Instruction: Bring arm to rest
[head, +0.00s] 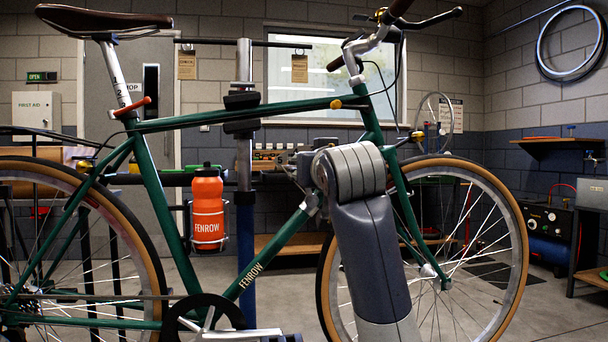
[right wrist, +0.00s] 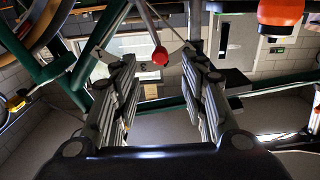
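A green bicycle (head: 240,111) is held on a stand and fills much of the head view. A red lever (head: 133,108) sits at its seat clamp. In the right wrist view, a red rounded tip (right wrist: 160,56) shows between the finger lines. My right gripper (right wrist: 150,62) is open, its two fingers well apart, with nothing seen held. In the head view, a grey arm of mine rises in front of the frame and front wheel; its gripper is not clearly visible there. My left gripper is not in view.
An orange bottle (head: 207,208) stands in a cage on the frame; it also shows in the right wrist view (right wrist: 281,12). The stand post (head: 245,170) is behind the frame. A workbench lies behind. The handlebar (head: 430,20) juts out at upper right. Open floor lies at right.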

